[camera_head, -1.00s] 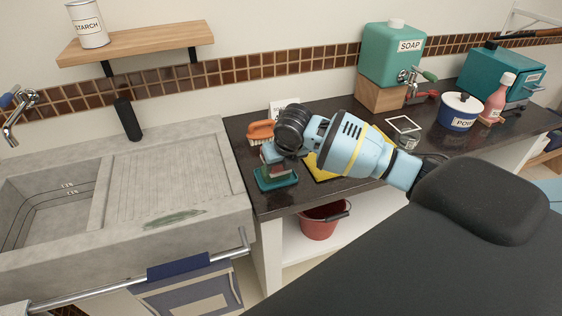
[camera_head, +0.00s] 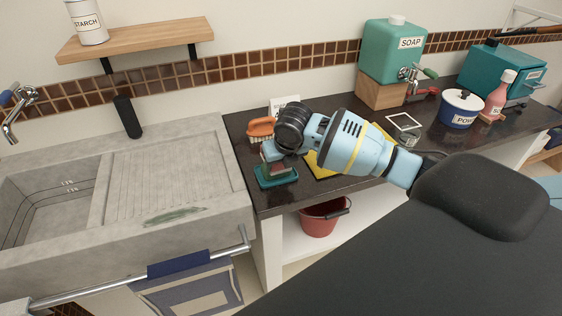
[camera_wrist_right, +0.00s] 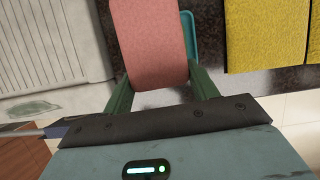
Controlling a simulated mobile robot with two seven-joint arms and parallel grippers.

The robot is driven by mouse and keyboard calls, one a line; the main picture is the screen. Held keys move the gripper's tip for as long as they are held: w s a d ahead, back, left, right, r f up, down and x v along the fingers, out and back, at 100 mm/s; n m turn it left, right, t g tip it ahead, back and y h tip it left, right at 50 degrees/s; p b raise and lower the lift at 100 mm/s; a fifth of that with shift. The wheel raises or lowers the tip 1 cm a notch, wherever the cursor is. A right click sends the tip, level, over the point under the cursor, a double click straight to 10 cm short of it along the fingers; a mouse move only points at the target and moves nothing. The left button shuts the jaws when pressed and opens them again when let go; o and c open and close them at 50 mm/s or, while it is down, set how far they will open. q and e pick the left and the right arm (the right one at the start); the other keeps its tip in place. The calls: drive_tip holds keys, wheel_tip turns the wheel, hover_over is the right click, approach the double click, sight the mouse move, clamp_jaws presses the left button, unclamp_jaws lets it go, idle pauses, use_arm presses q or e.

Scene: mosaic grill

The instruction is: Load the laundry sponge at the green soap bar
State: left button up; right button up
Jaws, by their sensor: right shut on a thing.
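My right gripper (camera_head: 273,157) comes in from the right over the near left corner of the dark counter, fingers pointing down. It is shut on a pinkish-red sponge (camera_wrist_right: 150,42), which fills the gap between the green fingers in the right wrist view. A teal soap dish (camera_head: 264,183) lies right under the gripper. Its edge also shows behind the sponge in the wrist view (camera_wrist_right: 190,35). My left gripper is out of view.
An orange brush (camera_head: 261,127) stands just behind the gripper. A yellow cloth (camera_head: 318,171) lies right of the dish. The concrete sink (camera_head: 160,175) adjoins on the left. A green soap dispenser (camera_head: 391,52) and blue-white pot (camera_head: 460,109) stand farther right. A red bucket (camera_head: 319,219) is below.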

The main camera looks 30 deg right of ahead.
drive_tip(key=shift+f, duration=0.5)
idle(1.8)
drive_tip(key=shift+r, duration=3.65)
drive_tip(key=s+a+m+g, duration=0.4)
drive_tip(key=s+a+m, duration=0.2)
drive_tip(key=m, duration=1)
drive_tip(key=s+a+m+g+y, duration=0.1)
drive_tip(key=s+a+m+g, duration=0.3)
drive_tip(key=m, duration=1.3)
drive_tip(key=s+a, duration=0.2)
drive_tip(key=s, duration=0.2)
drive_tip(key=shift+s+a+m+g, duration=0.3)
drive_tip(key=shift+s+g, duration=0.1)
